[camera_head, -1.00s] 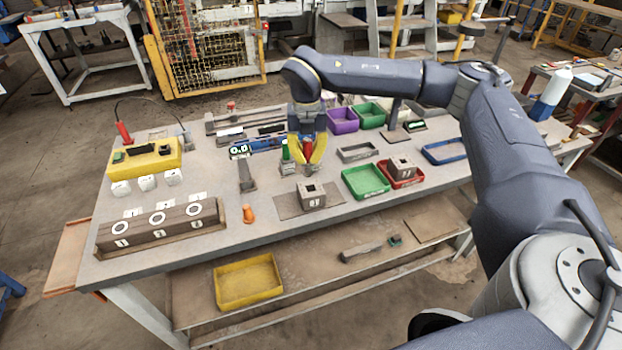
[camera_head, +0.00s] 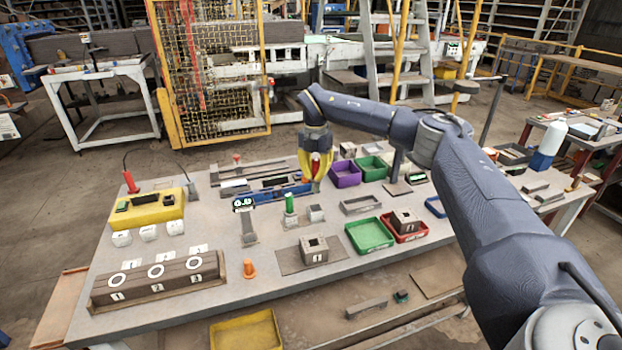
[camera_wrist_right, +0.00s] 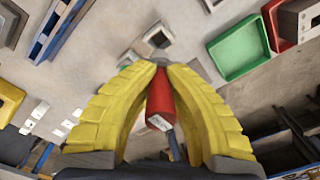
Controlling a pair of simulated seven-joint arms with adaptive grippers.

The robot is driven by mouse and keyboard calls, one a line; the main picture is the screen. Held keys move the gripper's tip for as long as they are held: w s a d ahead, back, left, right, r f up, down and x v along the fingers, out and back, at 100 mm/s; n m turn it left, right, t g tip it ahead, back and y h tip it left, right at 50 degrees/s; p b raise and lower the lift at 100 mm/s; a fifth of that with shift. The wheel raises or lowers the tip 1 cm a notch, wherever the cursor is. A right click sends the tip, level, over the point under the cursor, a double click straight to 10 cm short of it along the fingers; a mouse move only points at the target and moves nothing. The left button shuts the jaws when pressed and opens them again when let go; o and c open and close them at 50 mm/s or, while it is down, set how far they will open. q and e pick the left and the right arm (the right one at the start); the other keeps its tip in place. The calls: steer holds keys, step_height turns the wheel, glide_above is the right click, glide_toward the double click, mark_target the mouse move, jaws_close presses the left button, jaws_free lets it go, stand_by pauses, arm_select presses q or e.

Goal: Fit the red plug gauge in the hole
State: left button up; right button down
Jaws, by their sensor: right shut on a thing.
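My right gripper (camera_head: 316,178) is shut on the red plug gauge (camera_head: 316,168) and holds it up above the table. In the right wrist view the red gauge (camera_wrist_right: 160,98) sits between the two yellow fingers (camera_wrist_right: 160,66), its lower end partly hidden. The grey hollow brick (camera_head: 314,255) with a square hole in its top stands on a brown mat (camera_head: 286,262), clear of the gripper. A green plug gauge (camera_head: 289,204) stands upright in a grey block, beside a grey block (camera_head: 316,213) with nothing standing in it. My left gripper is not in view.
A green tray (camera_head: 352,231) and a red tray (camera_head: 421,236) holding another hollow brick (camera_head: 405,217) lie right of the mat. A purple tray (camera_head: 345,184) stands behind. An orange plug (camera_head: 249,268) and a numbered rack (camera_head: 150,296) are at left.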

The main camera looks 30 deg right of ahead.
mark_target(316, 187)
steer(key=shift+f, duration=2.7)
steer(key=shift+f, duration=2.65)
steer(key=c, duration=1.5)
jaws_free()
step_height(316, 187, up, 12)
steer(key=shift+r, duration=0.1)
